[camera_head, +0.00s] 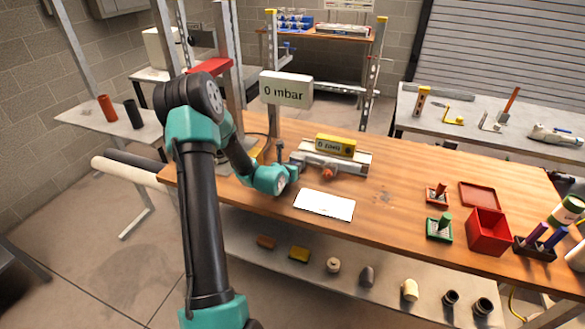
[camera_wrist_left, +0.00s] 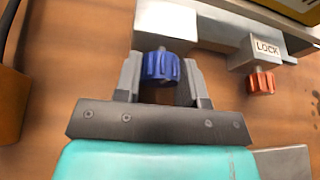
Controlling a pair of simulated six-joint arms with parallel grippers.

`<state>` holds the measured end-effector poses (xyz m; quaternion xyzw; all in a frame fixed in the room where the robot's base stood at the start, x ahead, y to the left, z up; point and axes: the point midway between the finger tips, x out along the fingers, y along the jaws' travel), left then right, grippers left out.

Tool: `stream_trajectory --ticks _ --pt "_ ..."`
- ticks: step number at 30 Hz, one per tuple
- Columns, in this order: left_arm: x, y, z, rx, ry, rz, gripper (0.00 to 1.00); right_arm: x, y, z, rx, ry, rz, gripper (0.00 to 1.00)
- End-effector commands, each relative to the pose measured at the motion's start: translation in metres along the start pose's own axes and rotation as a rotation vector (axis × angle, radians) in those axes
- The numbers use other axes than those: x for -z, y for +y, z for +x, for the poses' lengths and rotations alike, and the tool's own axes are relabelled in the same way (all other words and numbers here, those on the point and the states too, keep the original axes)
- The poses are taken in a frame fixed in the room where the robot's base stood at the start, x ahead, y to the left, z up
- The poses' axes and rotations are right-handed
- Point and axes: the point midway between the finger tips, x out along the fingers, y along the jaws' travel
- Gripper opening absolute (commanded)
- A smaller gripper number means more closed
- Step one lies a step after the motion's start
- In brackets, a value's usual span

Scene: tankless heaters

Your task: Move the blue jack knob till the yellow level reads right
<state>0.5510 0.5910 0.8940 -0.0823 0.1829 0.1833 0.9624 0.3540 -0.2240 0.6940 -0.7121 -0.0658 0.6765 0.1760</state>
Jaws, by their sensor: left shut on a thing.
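The blue jack knob (camera_wrist_left: 161,67) sits on the front of a grey metal fixture (camera_wrist_left: 222,28) in the left wrist view. My left gripper (camera_wrist_left: 160,75) has a finger on each side of the knob and is shut on it. In the head view my left gripper (camera_head: 291,172) is at the left end of the fixture (camera_head: 359,163) and hides the knob. The yellow level (camera_head: 335,145) lies on top of the fixture, with a small display too small to read surely. My right gripper is not in view.
An orange knob (camera_wrist_left: 262,82) beside a LOCK label sticks out to the right of the blue knob. A white sheet (camera_head: 324,205) lies in front of the fixture. A sign reading 0 mbar (camera_head: 286,90) stands behind. A red box (camera_head: 488,232) and stamps stand at right.

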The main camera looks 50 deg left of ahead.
Motion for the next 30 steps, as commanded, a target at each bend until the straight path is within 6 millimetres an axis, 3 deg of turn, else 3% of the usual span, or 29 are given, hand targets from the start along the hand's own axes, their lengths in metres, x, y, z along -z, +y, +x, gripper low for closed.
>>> stream_trajectory --ticks 11,22,23,30 --pt "0.0000 -0.0021 -0.0002 -0.069 0.009 0.169 0.13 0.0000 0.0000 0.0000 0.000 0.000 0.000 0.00" --pt "-0.0003 -0.0016 -0.0001 -0.077 0.009 0.187 0.13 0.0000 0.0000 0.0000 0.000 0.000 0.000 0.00" --pt "-0.0003 -0.0016 -0.0001 -0.077 0.009 0.187 0.39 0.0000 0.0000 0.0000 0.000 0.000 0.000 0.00" --pt "-0.0002 -0.0014 0.0000 -0.077 0.010 0.186 0.62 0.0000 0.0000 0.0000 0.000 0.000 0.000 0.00"
